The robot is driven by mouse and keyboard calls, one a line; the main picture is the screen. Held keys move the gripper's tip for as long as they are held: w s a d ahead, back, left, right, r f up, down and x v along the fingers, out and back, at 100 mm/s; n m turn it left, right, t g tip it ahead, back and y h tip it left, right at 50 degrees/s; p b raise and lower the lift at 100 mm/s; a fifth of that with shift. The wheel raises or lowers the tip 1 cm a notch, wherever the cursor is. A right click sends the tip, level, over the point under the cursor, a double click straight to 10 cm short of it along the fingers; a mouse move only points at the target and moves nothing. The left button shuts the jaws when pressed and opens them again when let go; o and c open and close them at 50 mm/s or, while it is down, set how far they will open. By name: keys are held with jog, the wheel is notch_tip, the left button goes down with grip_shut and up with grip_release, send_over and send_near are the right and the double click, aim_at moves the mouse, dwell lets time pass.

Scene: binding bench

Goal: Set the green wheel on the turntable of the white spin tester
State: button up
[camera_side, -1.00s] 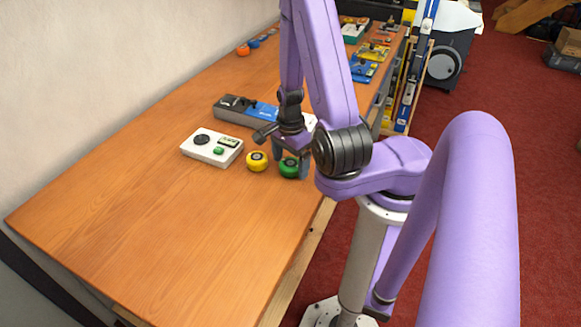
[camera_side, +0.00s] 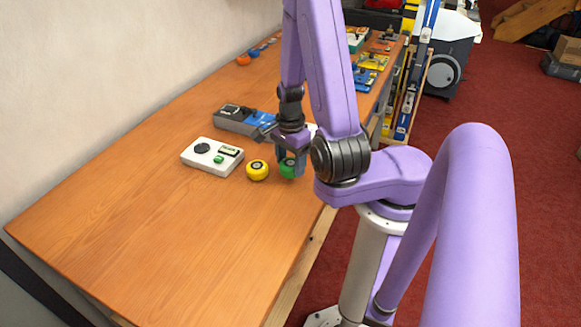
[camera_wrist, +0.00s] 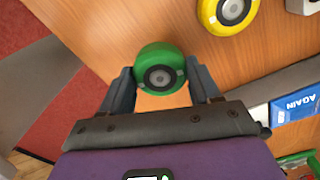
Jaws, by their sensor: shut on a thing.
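The green wheel (camera_side: 288,168) has a grey hub and is between the fingers of my gripper (camera_side: 291,170), near the bench's right edge. In the wrist view the green wheel (camera_wrist: 158,70) sits between both fingertips of my gripper (camera_wrist: 160,85), which is shut on it. I cannot tell whether the wheel is clear of the bench top. The white spin tester (camera_side: 212,157) lies to the left, with a dark round turntable (camera_side: 202,148), a green button and a small display on top.
A yellow wheel (camera_side: 257,170) stands on the bench between the tester and my gripper; it also shows in the wrist view (camera_wrist: 228,10). A grey and blue device (camera_side: 243,121) lies behind. The front of the wooden bench (camera_side: 190,235) is clear.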

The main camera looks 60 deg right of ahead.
aim_at(288, 161)
notch_tip(288, 161, up, 6)
jog(key=shift+r, duration=0.3)
jog(key=shift+w+d+r, duration=0.1)
jog(key=shift+w+d, duration=0.05)
jog(key=shift+w, duration=0.2)
jog(key=w+a+r+n, duration=0.2)
jog(key=w, duration=2.5)
jog(key=shift+a+f, duration=0.1)
jog(key=shift+f, duration=2.8)
jog(key=shift+f, duration=1.05)
